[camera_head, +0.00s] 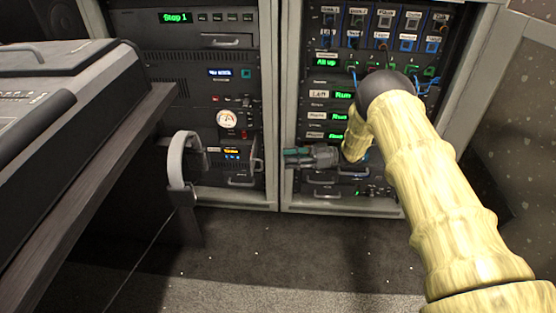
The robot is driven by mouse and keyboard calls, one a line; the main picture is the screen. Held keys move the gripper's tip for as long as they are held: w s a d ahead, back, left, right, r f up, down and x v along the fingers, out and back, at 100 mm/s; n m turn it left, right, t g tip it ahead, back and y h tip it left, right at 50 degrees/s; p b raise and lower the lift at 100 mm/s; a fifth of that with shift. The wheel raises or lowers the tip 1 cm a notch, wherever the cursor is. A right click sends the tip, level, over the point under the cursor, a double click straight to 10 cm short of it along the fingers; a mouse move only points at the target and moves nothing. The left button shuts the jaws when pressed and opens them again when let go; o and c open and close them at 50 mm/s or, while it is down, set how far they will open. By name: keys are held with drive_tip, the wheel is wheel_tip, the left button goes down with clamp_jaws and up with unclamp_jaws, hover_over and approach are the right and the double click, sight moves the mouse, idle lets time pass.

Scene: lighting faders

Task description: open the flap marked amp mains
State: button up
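Two equipment racks stand ahead, a left rack (272,90) and a right rack (288,195). Their small labels are too blurred to read, so I cannot tell which part is the flap marked amp mains. My gripper (290,156) is low between the racks, in front of the right rack's left post. Its fingers point left, towards the left rack's unit with an orange display (232,154). I see no object in the gripper, and whether its fingers are apart is too small to tell. My arm hides part of the right rack.
A desk (75,190) with a console (45,105) fills the left side. Headphones (175,160) hang at its edge, with a cable below. The left rack has a round gauge (227,118). The floor (260,245) before the racks is clear.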

drive_tip(key=shift+d, duration=1.1)
drive_tip(key=s+d+f+m+t+h, duration=0.2)
drive_tip(key=s+f+m+t+h, duration=0.3)
drive_tip(key=s+f+m, duration=0.4)
drive_tip(key=s+d+f+m+t+h, duration=0.2)
drive_tip(key=s+f+m+t+h, duration=0.4)
drive_tip(key=f, duration=0.5)
drive_tip(key=s+d+m+g+h, duration=0.1)
drive_tip(key=s+d+g+h, duration=0.15)
drive_tip(key=s, duration=1.05)
drive_tip(key=s+d+m+g+h, duration=0.15)
drive_tip(key=s+g, duration=0.25)
drive_tip(key=s, duration=0.9)
drive_tip(key=s+d+m+g+h, duration=0.1)
drive_tip(key=s+d+g+h, duration=0.2)
drive_tip(key=s, duration=1)
wheel_tip(320, 180, up, 34)
drive_tip(key=p, duration=3.5)
drive_tip(key=shift+s+a+r+g, duration=0.15)
drive_tip(key=shift+s+a+g, duration=0.2)
drive_tip(key=shift+a+g, duration=0.1)
